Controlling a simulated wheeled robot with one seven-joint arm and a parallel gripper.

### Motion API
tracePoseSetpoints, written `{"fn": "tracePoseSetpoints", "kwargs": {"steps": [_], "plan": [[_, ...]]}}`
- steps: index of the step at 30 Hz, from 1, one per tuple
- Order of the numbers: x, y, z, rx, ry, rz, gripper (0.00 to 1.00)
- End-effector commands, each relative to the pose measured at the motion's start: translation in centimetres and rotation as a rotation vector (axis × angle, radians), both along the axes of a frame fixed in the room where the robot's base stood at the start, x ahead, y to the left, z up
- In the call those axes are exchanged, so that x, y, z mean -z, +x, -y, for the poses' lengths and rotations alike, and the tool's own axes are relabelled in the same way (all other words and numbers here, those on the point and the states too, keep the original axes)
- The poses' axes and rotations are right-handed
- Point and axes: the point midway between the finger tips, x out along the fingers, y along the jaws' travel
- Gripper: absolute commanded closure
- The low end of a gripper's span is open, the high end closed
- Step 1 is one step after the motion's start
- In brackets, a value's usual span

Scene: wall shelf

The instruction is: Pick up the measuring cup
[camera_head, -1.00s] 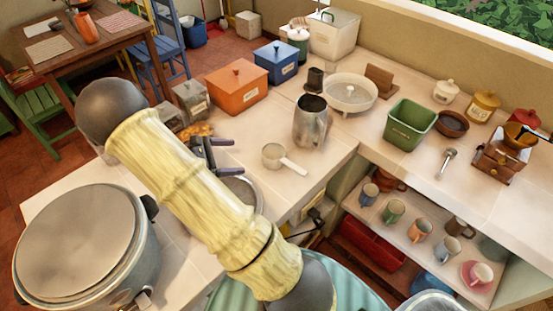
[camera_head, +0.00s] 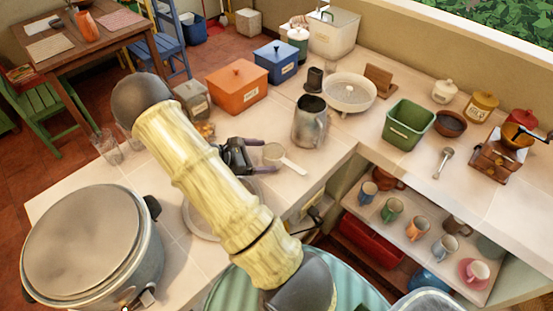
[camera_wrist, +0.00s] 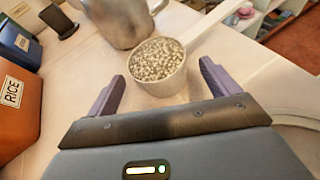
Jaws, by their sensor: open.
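The measuring cup (camera_head: 274,153) is a small light metal cup with a straight handle, lying on the counter. In the wrist view the cup (camera_wrist: 158,62) has a speckled, grainy-looking inside, and its handle points up and to the right. My gripper (camera_head: 254,154) is beside the cup in the head view. In the wrist view my gripper (camera_wrist: 160,88) is open, with one purple-grey finger at each side and the cup ahead, around and just beyond the fingertips. I cannot tell whether a finger touches it.
A metal pitcher (camera_head: 309,122) stands just behind the cup and close to it. An orange box (camera_head: 236,88) and a blue box (camera_head: 275,62) stand behind. A large lidded pot (camera_head: 90,250) is at the front left. Bare counter (camera_head: 325,165) lies right of the cup.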

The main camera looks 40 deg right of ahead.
Motion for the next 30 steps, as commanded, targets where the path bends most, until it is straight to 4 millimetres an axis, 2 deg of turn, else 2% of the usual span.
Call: {"fn": "tracePoseSetpoints", "kwargs": {"steps": [9,12,28,30], "plan": [[1.6,-1.1,3.7,0.002,0.0,-0.003,0.13],[2.0,-1.3,4.3,0.002,0.0,-0.001,0.13],[2.1,-1.3,4.3,0.0,0.0,0.0,0.13],[2.1,-1.3,4.3,0.0,0.0,0.0,0.26]]}}
